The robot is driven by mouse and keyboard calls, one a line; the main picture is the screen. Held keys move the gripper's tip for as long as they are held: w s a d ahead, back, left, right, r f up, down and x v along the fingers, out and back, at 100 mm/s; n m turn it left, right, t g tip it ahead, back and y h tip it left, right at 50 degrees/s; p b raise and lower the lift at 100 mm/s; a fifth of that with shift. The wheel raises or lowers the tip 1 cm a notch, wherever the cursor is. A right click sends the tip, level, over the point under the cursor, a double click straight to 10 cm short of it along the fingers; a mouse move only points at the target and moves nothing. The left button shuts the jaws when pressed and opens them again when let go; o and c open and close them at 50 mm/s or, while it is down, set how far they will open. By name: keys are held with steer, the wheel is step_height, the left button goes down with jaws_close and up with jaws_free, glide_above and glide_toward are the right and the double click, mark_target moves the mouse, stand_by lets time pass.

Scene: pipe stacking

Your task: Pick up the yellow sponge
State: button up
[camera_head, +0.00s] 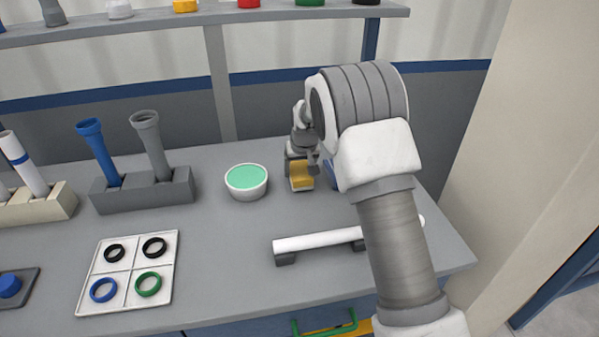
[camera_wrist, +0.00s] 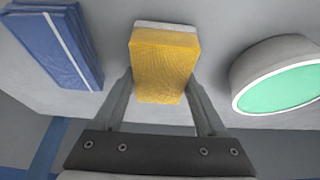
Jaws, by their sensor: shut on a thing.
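The yellow sponge (camera_head: 301,176) is at the back of the grey table, to the right of the bowl. In the wrist view the sponge (camera_wrist: 164,68) sits between the two fingers, with a pale layer along its far edge. My gripper (camera_head: 300,165) is shut on the sponge; in the wrist view the gripper's fingers (camera_wrist: 160,92) press on both its sides. Whether the sponge touches the table cannot be told for certain.
A white bowl with green contents (camera_head: 246,181) stands close left of the sponge. A blue folded cloth-like thing (camera_wrist: 58,42) lies on its other side, mostly hidden by my arm in the head view. A white pipe (camera_head: 318,240) rests on supports in front. A rack (camera_head: 143,190) holds upright pipes.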

mark_target(298, 166)
step_height(298, 166, up, 3)
steer(key=shift+p, duration=0.3)
steer(key=s+d+r, duration=0.1)
steer(key=d+r, duration=0.2)
steer(key=d, duration=0.2)
steer(key=s+d+r+p, duration=0.1)
steer(key=d+r, duration=0.3)
steer(key=d, duration=0.2)
steer(key=shift+d, duration=0.25)
